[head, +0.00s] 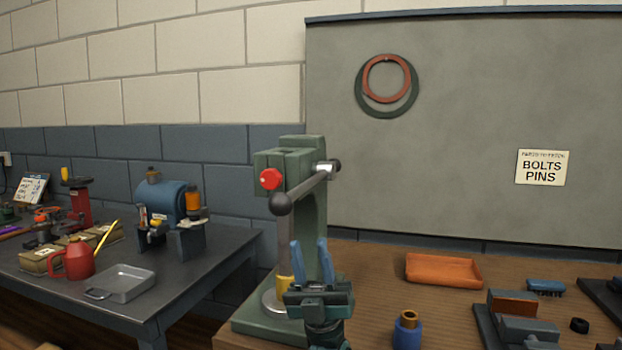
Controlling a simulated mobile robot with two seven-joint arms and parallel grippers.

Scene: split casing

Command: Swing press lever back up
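The green arbor press (289,160) stands on the wooden bench, on a green base. Its press lever (308,189) is a grey bar running from a pivot (334,166) at the head's right side, down and left towards the camera, to a dark ball knob (280,204). A red knob (271,179) sits on the head. My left gripper (311,247) has blue fingers, pointing up and spread apart with nothing between them. It is in front of the press column and appears below the lever, apart from it. It hides part of the press base. My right gripper is not in view.
A blue and brown cylinder (407,330) stands right of my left gripper. An orange tray (443,270) and grey fixtures (525,331) are further right. A dark side table (190,274) at left holds a red can (76,258) and a grey tray (124,281).

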